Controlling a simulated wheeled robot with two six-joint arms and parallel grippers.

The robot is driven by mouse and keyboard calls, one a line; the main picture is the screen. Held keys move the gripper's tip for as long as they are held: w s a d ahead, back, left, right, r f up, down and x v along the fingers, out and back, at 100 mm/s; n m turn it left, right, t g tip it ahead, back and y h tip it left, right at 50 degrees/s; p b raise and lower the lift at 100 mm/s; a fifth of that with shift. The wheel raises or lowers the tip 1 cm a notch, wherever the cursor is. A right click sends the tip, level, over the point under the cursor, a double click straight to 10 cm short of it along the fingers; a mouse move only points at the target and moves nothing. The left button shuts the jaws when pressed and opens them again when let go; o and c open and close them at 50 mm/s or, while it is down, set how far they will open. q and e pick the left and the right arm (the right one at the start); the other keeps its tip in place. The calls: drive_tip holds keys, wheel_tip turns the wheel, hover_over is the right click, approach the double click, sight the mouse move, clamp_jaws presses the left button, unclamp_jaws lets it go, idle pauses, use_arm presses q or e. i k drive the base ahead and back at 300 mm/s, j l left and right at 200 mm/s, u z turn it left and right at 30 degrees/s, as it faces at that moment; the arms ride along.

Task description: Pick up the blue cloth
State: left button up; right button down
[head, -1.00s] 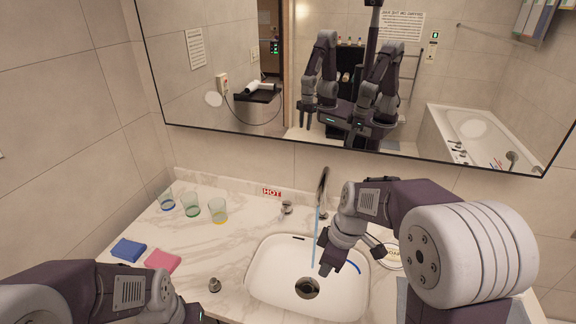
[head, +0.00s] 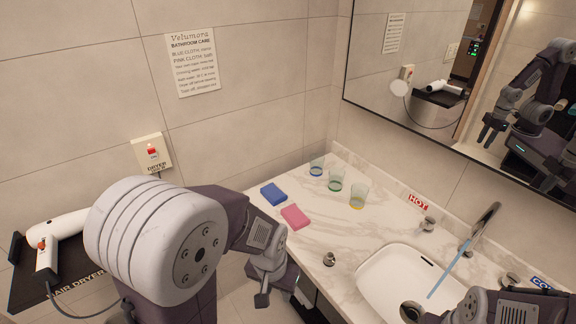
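The blue cloth (head: 273,193) is a small folded pad lying flat on the marble counter (head: 345,235), near its left edge. A pink cloth (head: 295,216) lies just in front of it, to the right. My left gripper (head: 264,299) points down beside the counter's front left edge. It is below and in front of the cloths, apart from both. Its fingers are partly hidden, so I cannot tell its opening. My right arm comes in at the lower right over the sink, and its gripper is mostly cut off by the bottom edge.
Several glasses, including a blue-rimmed one (head: 317,167), stand behind the cloths. A metal knob (head: 329,258) sits at the counter's front. The white sink (head: 385,267) has a tap (head: 484,228) with running water. A hair dryer (head: 62,236) rests on a shelf at the left.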

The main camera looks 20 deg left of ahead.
sight(272, 194)
drive_tip(key=u, duration=1)
drive_tip(key=i+j+z, duration=0.3)
drive_tip(key=i+j, duration=0.9)
